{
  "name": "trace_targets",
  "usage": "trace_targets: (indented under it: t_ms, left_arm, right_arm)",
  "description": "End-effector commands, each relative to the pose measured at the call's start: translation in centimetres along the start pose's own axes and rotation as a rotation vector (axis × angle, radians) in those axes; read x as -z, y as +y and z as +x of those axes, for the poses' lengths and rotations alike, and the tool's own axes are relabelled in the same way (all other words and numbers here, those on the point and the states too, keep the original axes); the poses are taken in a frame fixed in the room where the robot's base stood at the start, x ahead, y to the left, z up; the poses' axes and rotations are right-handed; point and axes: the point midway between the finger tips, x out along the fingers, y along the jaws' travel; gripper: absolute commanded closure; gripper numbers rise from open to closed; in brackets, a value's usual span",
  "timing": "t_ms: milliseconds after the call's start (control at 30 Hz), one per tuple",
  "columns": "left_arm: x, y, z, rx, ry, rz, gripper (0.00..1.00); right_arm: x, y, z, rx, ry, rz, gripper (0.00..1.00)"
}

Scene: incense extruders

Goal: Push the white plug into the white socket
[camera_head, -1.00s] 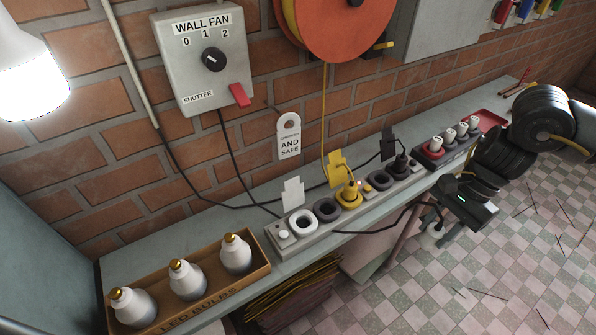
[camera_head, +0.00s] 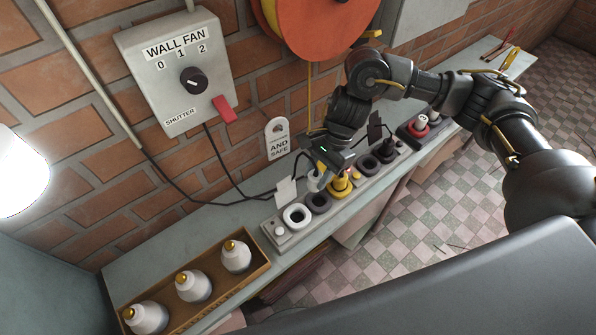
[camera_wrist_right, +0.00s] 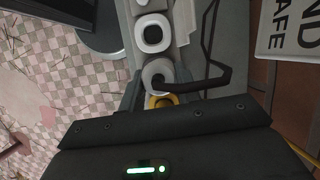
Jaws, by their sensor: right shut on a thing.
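The white socket (camera_head: 297,216) is an empty white ring at the near-left end of the grey power strip. It also shows in the wrist view (camera_wrist_right: 153,33), where its opening looks dark and clear. My right gripper (camera_head: 318,168) is shut on the white plug (camera_head: 314,183). It holds the plug above the strip, between the white socket and the yellow plug, near the dark grey socket (camera_head: 319,203). In the wrist view the plug (camera_wrist_right: 157,72) sits at the fingertips, apart from the white socket, with its black cable (camera_wrist_right: 205,80) leading right. My left gripper is not in view.
A yellow plug (camera_head: 341,184) stands in the strip close to my right gripper. A white tag (camera_head: 287,190) stands behind the white socket. A cardboard tray with bulbs (camera_head: 262,265) lies at the left. The wall fan box (camera_head: 180,70) hangs above.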

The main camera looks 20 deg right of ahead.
Motion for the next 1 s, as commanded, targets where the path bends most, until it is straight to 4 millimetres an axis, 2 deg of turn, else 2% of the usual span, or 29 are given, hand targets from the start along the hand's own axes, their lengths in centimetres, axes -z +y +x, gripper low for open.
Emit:
trace_targets:
  t_ms: [33,200,400,633,1000]
  left_arm:
    - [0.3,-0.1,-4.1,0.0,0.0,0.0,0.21]
    - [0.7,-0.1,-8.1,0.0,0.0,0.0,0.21]
    - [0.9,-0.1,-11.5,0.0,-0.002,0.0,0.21]
    - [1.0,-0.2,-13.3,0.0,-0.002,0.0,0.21]
    - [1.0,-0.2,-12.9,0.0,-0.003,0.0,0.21]
  right_arm:
    - [-2.1,0.1,-1.3,0.016,-0.011,0.055,0.9]
    - [-4.2,0.0,0.2,0.087,-0.013,0.23,0.9]
    - [-5.7,0.3,1.0,0.15,-0.016,0.413,0.9]
    - [-6.4,0.8,1.6,0.186,-0.012,0.537,0.9]
    - [-6.1,0.9,2.3,0.191,-0.01,0.553,0.9]
